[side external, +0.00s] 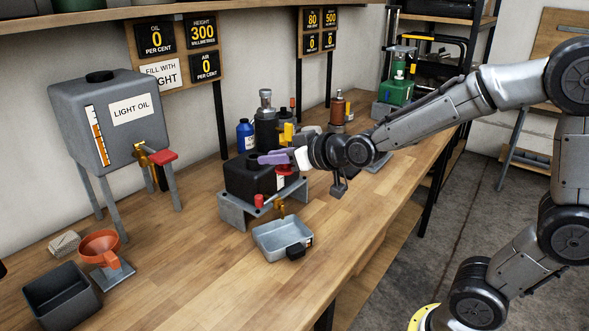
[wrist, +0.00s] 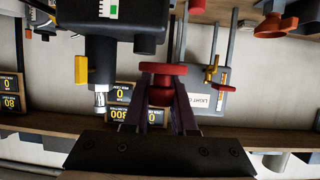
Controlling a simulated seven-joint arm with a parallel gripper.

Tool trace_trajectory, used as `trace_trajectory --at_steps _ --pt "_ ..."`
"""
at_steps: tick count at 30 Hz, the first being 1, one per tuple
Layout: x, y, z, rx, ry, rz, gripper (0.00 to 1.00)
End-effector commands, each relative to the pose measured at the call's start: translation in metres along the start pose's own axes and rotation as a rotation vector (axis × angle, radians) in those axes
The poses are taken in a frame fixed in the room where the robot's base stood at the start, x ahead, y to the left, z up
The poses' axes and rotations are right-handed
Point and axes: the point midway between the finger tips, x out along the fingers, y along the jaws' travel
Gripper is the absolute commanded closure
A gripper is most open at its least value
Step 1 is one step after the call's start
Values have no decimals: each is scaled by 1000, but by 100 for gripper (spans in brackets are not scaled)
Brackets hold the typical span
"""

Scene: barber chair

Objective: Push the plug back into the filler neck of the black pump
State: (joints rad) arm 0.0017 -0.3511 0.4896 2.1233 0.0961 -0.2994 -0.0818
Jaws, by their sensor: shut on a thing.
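The black pump (side external: 248,180) stands on a grey metal stand (side external: 235,212) on the bench. My gripper (side external: 274,158) is over the pump's top, its purple fingers pointing left. In the wrist view the fingers (wrist: 162,100) are shut on a red plug (wrist: 163,70) with a wide round head. Part of the red plug (side external: 285,169) shows just under the fingers in the side view. The pump's dark body (wrist: 135,22) is close to the plug in the wrist view.
A grey tray (side external: 270,241) is in front of the pump. A light oil tank (side external: 95,110) stands at left, with an orange funnel (side external: 100,245) and a black bin (side external: 55,297) nearer. A blue bottle (side external: 245,136) is behind the pump.

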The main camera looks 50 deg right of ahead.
Motion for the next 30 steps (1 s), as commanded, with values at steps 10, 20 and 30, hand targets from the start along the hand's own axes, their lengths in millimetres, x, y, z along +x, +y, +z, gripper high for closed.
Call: trace_trajectory --at_steps 10,20,30 --pt "38 13 -53 11 2 20 100" --pt "83 27 -91 27 0 58 100" --pt "96 31 -88 27 -1 68 100"
